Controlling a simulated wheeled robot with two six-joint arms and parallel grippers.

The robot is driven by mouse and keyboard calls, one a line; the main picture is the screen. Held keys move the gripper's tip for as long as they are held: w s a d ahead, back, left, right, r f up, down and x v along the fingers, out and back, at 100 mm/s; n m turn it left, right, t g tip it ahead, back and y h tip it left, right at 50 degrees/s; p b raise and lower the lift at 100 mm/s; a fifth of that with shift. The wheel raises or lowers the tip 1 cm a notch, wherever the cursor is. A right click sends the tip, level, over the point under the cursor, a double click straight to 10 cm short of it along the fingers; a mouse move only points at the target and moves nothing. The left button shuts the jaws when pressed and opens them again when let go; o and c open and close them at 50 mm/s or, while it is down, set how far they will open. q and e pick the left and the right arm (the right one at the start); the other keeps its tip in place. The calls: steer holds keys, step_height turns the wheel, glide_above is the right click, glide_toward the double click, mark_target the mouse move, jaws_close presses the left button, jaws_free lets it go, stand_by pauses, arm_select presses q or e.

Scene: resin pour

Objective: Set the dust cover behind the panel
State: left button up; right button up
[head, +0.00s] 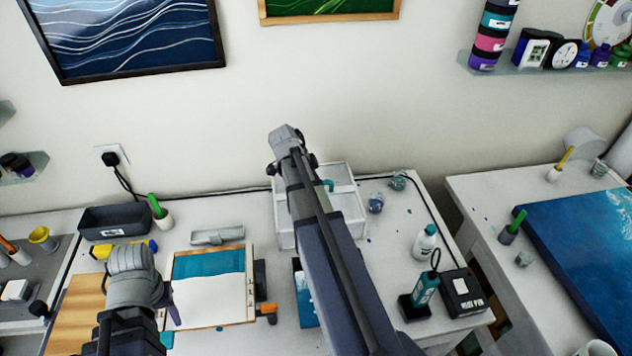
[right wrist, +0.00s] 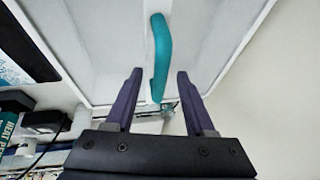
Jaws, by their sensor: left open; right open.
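The dust cover (head: 347,204) is a pale, clear-walled box with a teal handle (head: 328,185). It stands at the back of the left table, partly hidden by my right arm. In the right wrist view, its handle (right wrist: 161,50) lies in line with the gap between the fingers of my right gripper (right wrist: 159,74). That gripper is open; I cannot tell whether it touches the handle. The panel (head: 207,299), white with a teal band, lies at the front left of the cover. My left gripper (head: 170,308) is open by the panel's left edge, mostly hidden by its wrist.
A grey tray (head: 110,222) and a green-handled cup (head: 160,213) stand at the back left. A grey bar (head: 217,236) lies just behind the panel. Bottles and a black box (head: 463,293) stand at the right. A blue canvas (head: 585,255) lies on the right table.

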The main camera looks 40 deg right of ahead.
steer(key=p+v, duration=0.5)
steer(key=v, duration=0.2)
steer(key=shift+p, duration=0.4)
